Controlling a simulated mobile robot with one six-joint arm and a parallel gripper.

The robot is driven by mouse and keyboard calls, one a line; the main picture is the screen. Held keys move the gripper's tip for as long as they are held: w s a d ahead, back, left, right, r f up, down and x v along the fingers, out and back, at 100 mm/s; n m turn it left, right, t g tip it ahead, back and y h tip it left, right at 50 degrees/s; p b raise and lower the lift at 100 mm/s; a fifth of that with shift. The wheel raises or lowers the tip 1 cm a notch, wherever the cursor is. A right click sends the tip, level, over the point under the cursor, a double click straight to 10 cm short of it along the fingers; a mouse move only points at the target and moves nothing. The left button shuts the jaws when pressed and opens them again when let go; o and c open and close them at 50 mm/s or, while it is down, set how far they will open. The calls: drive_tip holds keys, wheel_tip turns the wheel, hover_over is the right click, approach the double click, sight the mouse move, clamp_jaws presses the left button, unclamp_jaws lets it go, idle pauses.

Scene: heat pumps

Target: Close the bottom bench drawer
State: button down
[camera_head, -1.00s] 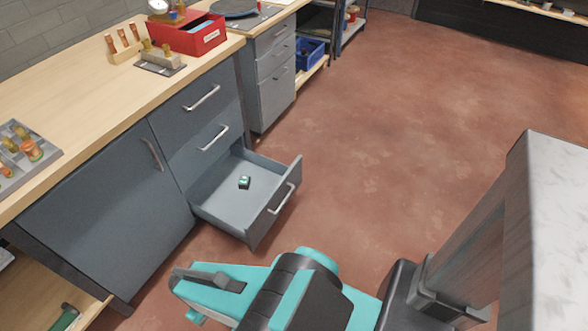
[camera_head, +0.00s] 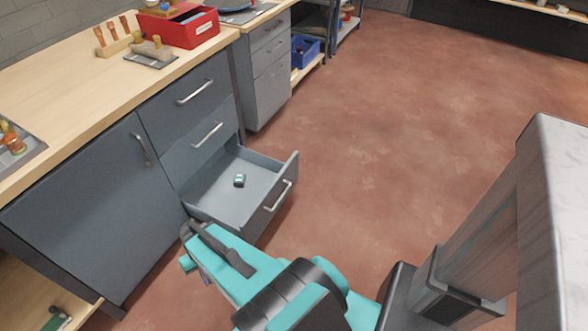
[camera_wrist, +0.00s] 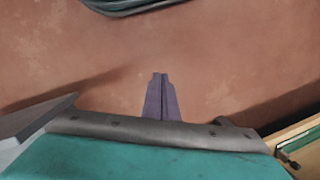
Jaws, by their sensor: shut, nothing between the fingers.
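The bottom bench drawer (camera_head: 222,190) is pulled well out of the grey bench cabinet in the head view. Its front panel, with a silver handle (camera_head: 278,196), faces right, towards the open floor. A small dark and teal object (camera_head: 239,180) lies on the drawer floor. My teal arm is in front of the drawer's near corner and partly hides it. My gripper (camera_wrist: 160,78) shows in the wrist view with its purple fingers shut together, empty, over the floor. A grey panel edge (camera_wrist: 38,112) shows left of it; I cannot tell for certain which part it is.
Two shut drawers (camera_head: 200,115) are above the open one, with a shut cabinet door (camera_head: 85,215) to the left. Red floor (camera_head: 400,130) is clear beyond the drawer. A low wooden shelf (camera_wrist: 298,132) is at right in the wrist view. A dark coiled thing (camera_wrist: 130,5) is at its top.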

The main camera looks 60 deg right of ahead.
drive_tip(key=w+d+m+t+b, duration=0.2)
drive_tip(key=w+d, duration=0.2)
drive_tip(key=d, duration=0.5)
drive_tip(key=w+d+m+t+b, duration=0.2)
drive_tip(key=w+d, duration=0.1)
drive_tip(key=d, duration=0.6)
drive_tip(key=d+r+m+t+h+b, duration=0.2)
drive_tip(key=d+r+m+h+b, duration=0.15)
drive_tip(key=d, duration=1.35)
drive_tip(key=s+d+r+m+h+b, duration=0.1)
drive_tip(key=s+d+r+m+b, duration=0.1)
drive_tip(key=s+d, duration=0.7)
drive_tip(key=s+d+r+m+t+h+b, duration=0.1)
drive_tip(key=s+d+r+m+h+b, duration=0.1)
drive_tip(key=s+d, duration=0.7)
drive_tip(key=d+r+b, duration=0.1)
drive_tip(key=d, duration=0.4)
drive_tip(key=shift+s+r+b, duration=0.25)
drive_tip(key=shift+b, duration=0.15)
drive_tip(key=shift+f+m, duration=0.15)
drive_tip(key=shift+m, duration=0.1)
